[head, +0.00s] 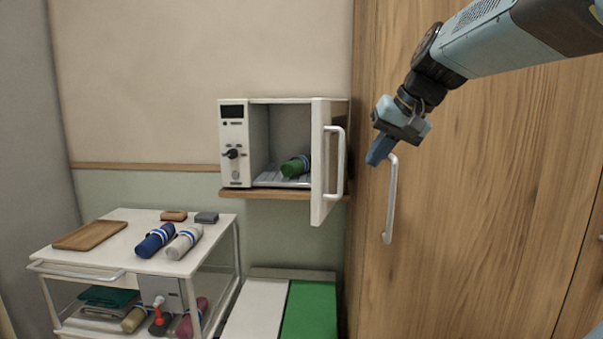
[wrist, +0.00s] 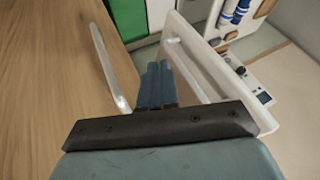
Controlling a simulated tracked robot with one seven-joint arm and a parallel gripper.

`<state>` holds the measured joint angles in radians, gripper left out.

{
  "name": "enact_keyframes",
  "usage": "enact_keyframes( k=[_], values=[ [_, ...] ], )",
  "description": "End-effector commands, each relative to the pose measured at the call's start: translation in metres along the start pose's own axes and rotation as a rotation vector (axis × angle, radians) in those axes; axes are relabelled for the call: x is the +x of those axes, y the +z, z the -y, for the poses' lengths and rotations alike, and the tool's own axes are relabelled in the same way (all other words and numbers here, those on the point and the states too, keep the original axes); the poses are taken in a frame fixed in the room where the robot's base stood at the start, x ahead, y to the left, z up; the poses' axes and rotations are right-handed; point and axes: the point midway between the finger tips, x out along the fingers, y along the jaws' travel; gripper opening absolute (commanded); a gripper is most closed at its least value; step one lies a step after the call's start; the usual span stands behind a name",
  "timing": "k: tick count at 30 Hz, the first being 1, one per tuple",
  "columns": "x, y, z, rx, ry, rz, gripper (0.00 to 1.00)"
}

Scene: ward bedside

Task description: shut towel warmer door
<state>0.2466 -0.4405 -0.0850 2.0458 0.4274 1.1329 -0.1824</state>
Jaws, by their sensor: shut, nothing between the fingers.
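The towel warmer (head: 234,145) is a white box on a wooden wall shelf, with a dark display and knobs on its left front. Its door (head: 320,190) is hinged on the right and stands open, swung out toward me. The door has a white vertical handle (head: 339,160). A green rolled towel (head: 295,166) lies inside on the rack. My gripper (head: 378,153) is shut and empty, to the right of the open door and apart from it in the head view.
A wooden cabinet (head: 480,200) with a metal handle (head: 390,200) stands close to my gripper on the right. A white trolley (head: 110,255) with rolled towels and a wooden tray (head: 90,235) is at the lower left. A green-and-white surface (head: 310,310) lies below the warmer.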

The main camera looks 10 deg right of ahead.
Motion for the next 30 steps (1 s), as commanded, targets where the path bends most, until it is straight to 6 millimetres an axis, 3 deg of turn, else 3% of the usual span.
enact_keyframes(
  k=[3,8,21,30],
  values=[
    [-0.009,-0.022,-0.003,0.024,-0.03,-0.013,0.0],
    [-0.008,-0.03,-0.004,0.032,-0.044,-0.018,0.0],
    [0.059,-0.03,-0.001,0.032,-0.043,-0.014,0.0],
    [0.085,-0.031,0.0,0.031,-0.043,-0.016,0.0]
  ],
)
